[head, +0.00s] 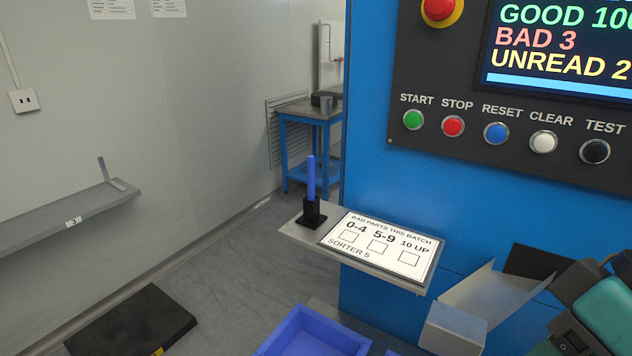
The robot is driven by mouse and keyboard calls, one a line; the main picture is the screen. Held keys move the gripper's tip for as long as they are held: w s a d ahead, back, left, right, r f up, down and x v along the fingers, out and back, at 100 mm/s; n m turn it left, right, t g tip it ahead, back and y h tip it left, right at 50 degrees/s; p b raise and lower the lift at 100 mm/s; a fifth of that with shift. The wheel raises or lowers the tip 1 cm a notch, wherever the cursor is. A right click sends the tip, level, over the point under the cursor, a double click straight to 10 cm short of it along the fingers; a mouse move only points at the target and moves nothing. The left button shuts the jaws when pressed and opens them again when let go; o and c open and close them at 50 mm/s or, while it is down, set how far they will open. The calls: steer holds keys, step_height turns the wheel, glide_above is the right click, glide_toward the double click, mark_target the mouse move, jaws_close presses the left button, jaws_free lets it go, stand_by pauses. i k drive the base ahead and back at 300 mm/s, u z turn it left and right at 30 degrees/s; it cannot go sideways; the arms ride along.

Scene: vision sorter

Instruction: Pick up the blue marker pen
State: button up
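The blue marker pen (311,178) stands upright in a small black holder (312,214). The holder sits at the left end of a narrow grey shelf (290,234) on the blue machine's front. The pen's lower end is hidden inside the holder; its upper part is clear of other things. My gripper's fingers do not show in the head view.
A white batch card (384,246) with three empty boxes lies right of the holder. The blue machine (440,185) carries a button panel and screen above. A metal chute (468,305) and a blue bin (312,335) are below.

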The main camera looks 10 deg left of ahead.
mark_target(311, 159)
steer(key=u, duration=0.05)
steer(key=k, duration=0.5)
steer(key=u, duration=1.4)
steer(key=i, duration=0.85)
steer(key=z, duration=1.85)
